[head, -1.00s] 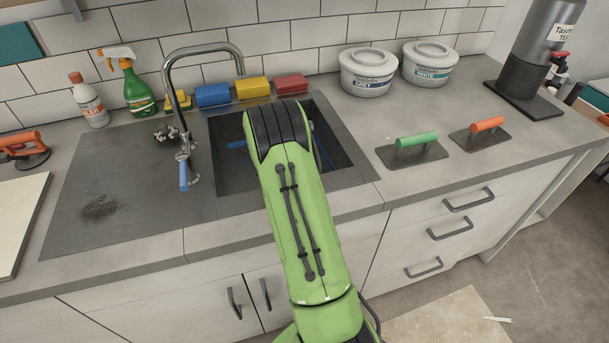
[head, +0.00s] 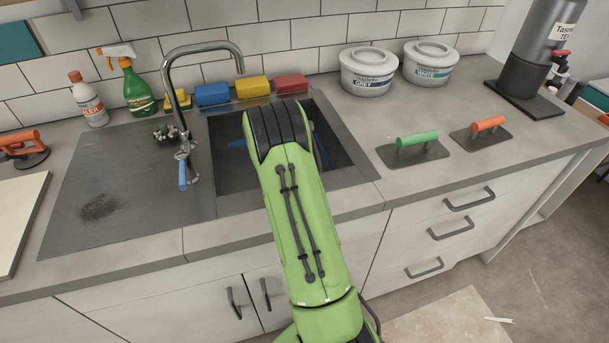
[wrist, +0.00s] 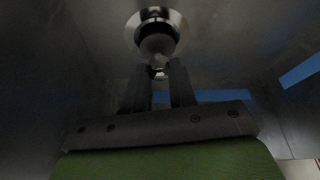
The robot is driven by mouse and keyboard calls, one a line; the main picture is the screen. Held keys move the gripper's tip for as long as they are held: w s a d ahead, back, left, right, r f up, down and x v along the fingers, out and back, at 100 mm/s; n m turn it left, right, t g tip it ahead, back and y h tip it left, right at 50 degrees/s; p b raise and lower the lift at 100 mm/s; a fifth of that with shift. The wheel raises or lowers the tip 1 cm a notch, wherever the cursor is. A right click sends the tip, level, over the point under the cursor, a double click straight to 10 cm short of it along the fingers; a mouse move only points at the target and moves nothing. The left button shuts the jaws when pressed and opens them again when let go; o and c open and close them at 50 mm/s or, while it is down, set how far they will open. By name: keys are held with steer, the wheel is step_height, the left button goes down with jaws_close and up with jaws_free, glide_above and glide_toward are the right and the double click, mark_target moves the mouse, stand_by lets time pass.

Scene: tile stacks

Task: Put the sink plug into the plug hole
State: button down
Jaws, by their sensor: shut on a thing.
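In the wrist view, my gripper (wrist: 160,82) points down into the dark metal sink, its two fingers close together. It is shut on the sink plug (wrist: 158,45), a greyish round piece just beyond the fingertips, with a small shiny part between them. The plug hole (wrist: 156,17) is a bright metal ring on the sink floor, and the plug appears in front of it, overlapping its lower part. I cannot tell whether the plug touches the ring or sits in it. In the head view my green arm hides the gripper, plug and hole inside the sink (head: 347,172).
The tap (head: 205,48) arches at the sink's left back. Blue, yellow and red sponges (head: 252,87) line the back edge. The sink walls stand close around my gripper. Trowels (head: 415,148) and tubs (head: 367,72) are on the counter to the right.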

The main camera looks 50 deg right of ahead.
steer(key=shift+f+b, duration=0.7)
steer(key=shift+f, duration=0.15)
stand_by(0.4)
steer(key=c, duration=0.8)
jaws_free()
steer(key=shift+c, duration=0.2)
steer(key=shift+r, duration=0.15)
steer(key=p+v, duration=0.3)
steer(key=v, duration=0.3)
steer(key=shift+a, duration=0.1)
steer(key=p+v, duration=0.4)
steer(key=v, duration=1.1)
steer(key=shift+a+r, duration=0.2)
steer(key=shift+w, duration=0.1)
